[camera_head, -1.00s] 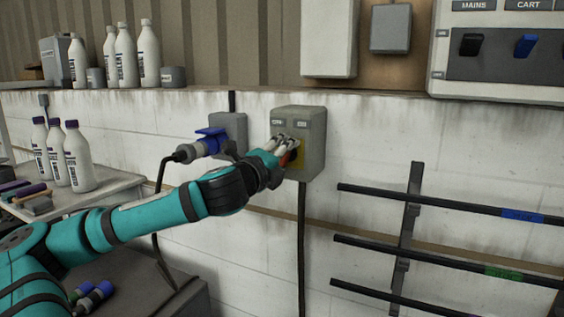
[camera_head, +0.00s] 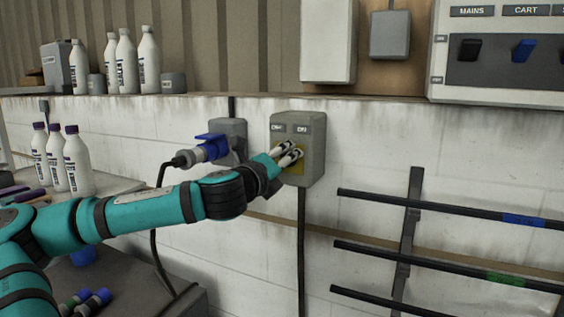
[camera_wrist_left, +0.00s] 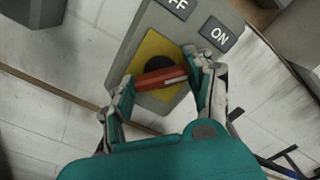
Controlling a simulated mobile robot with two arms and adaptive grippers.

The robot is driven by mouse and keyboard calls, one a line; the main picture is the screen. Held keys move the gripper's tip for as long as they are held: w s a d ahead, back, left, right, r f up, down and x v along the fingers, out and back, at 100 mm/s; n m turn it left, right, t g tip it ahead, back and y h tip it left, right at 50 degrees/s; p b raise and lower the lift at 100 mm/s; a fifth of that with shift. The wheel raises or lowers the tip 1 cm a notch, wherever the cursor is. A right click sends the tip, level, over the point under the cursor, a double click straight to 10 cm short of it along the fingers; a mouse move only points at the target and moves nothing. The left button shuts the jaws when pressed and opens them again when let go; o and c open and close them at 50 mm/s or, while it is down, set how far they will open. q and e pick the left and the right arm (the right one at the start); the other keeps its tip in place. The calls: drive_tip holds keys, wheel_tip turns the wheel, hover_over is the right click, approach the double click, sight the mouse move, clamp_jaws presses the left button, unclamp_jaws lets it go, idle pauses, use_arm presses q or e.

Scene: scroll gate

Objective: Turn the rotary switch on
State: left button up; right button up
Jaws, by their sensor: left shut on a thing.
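The rotary switch is a grey wall box (camera_head: 312,165) with OFF and ON labels on its upper front. Its yellow plate shows in the left wrist view (camera_wrist_left: 152,47), with a dark round hub behind a red handle (camera_wrist_left: 160,78). My left gripper (camera_head: 293,156) is at the front of the box, shut on the red handle, with one finger at each end of it. In the wrist view the handle lies nearly crosswise, its right end slightly higher, below the labels. In the head view the fingers hide the handle. My right gripper is not in view.
A socket with a blue plug (camera_head: 212,148) sits on the wall just left of the switch, close to my wrist. Black rails (camera_head: 450,206) are at the right. A mains panel (camera_head: 500,60) hangs upper right. White bottles (camera_head: 76,160) stand on the left bench.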

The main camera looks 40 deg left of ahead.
use_arm(q)
drive_tip(key=shift+f, duration=0.1)
drive_tip(key=o, duration=1.2)
drive_tip(key=v, duration=0.7)
drive_tip(key=shift+s, duration=0.2)
